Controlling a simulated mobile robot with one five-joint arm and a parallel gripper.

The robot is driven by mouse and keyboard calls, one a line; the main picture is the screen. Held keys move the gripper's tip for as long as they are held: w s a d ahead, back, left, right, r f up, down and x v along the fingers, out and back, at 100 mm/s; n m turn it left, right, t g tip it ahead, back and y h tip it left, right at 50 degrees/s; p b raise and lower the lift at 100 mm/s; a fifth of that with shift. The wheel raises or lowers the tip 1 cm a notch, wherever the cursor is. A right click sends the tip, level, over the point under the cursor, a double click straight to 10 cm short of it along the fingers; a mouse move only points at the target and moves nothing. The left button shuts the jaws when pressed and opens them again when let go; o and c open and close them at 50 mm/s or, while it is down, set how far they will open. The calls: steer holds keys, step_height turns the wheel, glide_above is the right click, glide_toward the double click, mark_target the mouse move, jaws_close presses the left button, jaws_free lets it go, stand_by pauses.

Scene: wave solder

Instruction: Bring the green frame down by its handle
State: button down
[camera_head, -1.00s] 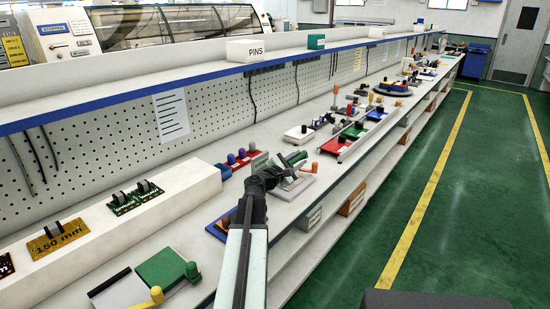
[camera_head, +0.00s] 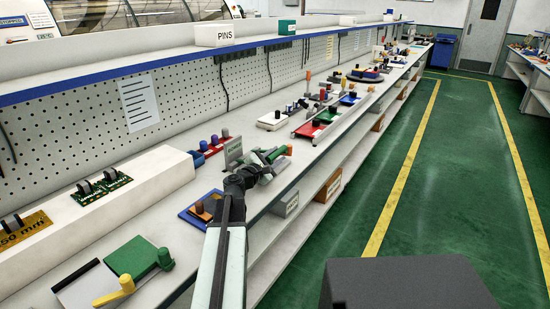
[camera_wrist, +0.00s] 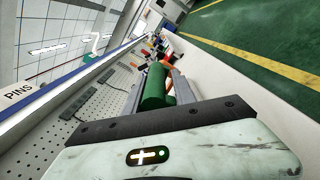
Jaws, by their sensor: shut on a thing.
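My gripper (camera_head: 262,164) is at the far end of my arm, over a small fixture on the bench, in the middle of the head view. It is shut on a green cylindrical handle (camera_wrist: 156,88), which shows upright between the fingers in the wrist view. In the head view the green part (camera_head: 274,154) shows beside the dark jaws. The rest of the green frame is mostly hidden by the gripper, so its exact tilt cannot be told. An orange knob (camera_head: 289,150) stands just right of the fixture.
A grey upright plate (camera_head: 233,151) stands close behind the gripper. A blue tray (camera_head: 187,217) with an orange-brown piece lies nearer on the bench. Another green panel (camera_head: 132,257) lies at the near left. The shelf edge (camera_head: 150,67) runs above; the green floor at right is clear.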

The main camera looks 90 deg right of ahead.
steer(key=shift+s, duration=0.3)
steer(key=c, duration=1.2)
jaws_free()
steer(key=shift+s, duration=0.15)
steer(key=shift+w+a, duration=0.1)
steer(key=shift+w, duration=0.1)
steer(key=v, duration=0.7)
steer(key=shift+w+a, duration=0.15)
steer(key=shift+a, duration=0.05)
